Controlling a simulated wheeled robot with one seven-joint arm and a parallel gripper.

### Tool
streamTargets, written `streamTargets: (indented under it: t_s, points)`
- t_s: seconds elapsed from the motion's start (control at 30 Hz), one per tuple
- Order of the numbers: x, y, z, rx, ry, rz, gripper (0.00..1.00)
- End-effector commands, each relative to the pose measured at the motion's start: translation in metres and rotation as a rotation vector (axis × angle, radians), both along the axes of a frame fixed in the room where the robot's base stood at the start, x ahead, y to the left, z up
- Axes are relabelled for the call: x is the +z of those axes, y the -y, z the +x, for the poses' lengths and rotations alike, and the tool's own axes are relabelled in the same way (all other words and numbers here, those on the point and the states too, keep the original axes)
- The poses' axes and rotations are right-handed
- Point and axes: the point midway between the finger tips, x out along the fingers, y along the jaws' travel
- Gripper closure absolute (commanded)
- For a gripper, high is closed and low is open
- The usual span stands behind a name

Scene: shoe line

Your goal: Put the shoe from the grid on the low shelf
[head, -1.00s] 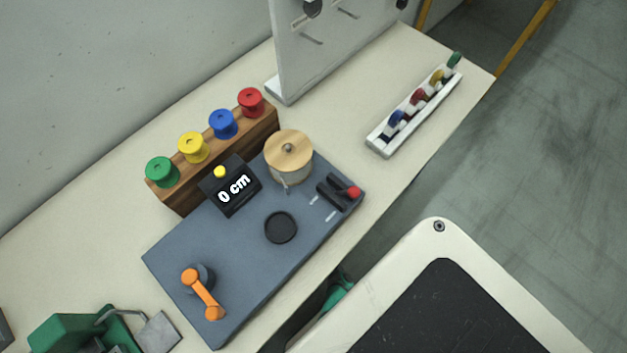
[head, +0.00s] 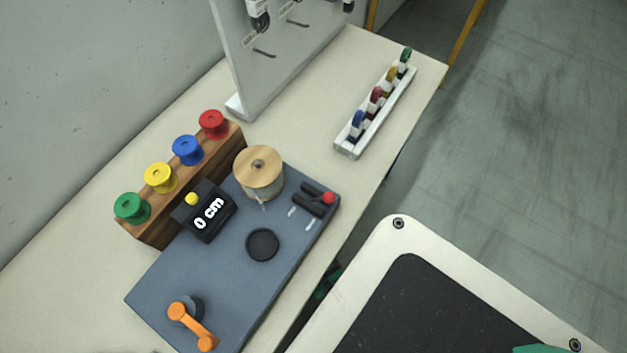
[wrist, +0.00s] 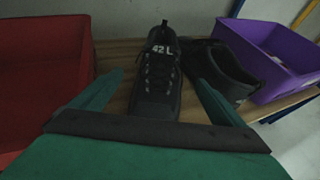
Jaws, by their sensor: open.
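A black lace-up shoe marked "42 L" (wrist: 160,70) stands on a wooden shelf (wrist: 118,50) in the wrist view, upright, with its laces facing me. A second dark shoe (wrist: 228,72) lies close on its right, partly hidden behind my right finger. My gripper (wrist: 158,80) is open, with one green finger on each side of the marked shoe's near part. I cannot tell whether the fingers touch either shoe. No grid shows clearly in either view.
In the wrist view a red bin (wrist: 45,60) stands left and a purple bin (wrist: 268,55) right. In the head view a bench (head: 290,120) holds a blue-grey winding board (head: 220,265), coloured spools (head: 187,150), a white rack (head: 345,147) and an upright panel (head: 245,60). Open floor lies right.

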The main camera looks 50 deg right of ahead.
Motion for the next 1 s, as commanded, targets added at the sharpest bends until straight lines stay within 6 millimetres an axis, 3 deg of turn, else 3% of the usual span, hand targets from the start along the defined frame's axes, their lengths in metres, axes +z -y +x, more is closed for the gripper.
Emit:
streamTargets:
  t_s: [0.3,1.0]
  points:
    - [0.010,-0.008,-0.023,-0.001,0.002,0.001,0.06]
    - [0.010,-0.007,-0.023,-0.002,0.001,0.001,0.06]
